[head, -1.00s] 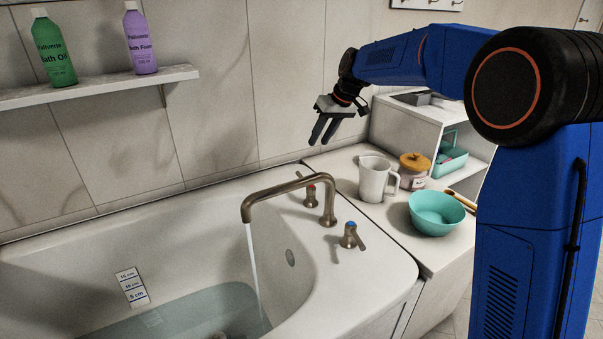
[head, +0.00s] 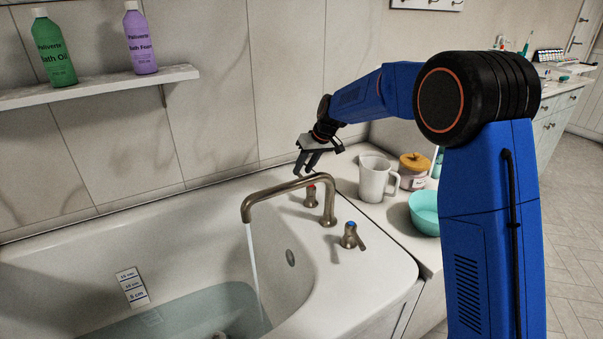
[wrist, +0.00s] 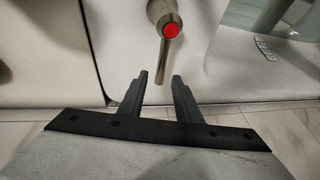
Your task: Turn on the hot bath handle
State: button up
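The hot bath handle (head: 311,195) is a brass tap handle with a red cap, behind the curved spout (head: 290,188) on the tub's rim. It also shows in the wrist view (wrist: 168,34), its lever pointing down toward the gap between my fingers. My gripper (head: 306,172) is open and empty, just above and beside the hot handle, apart from it in the wrist view (wrist: 157,82). The cold handle (head: 350,236) has a blue cap and stands in front of the spout. Water runs from the spout into the bathtub (head: 200,235).
A wall shelf (head: 110,87) with two bottles is at the upper left.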

jog(key=shift+x, duration=1.35)
grip_shut()
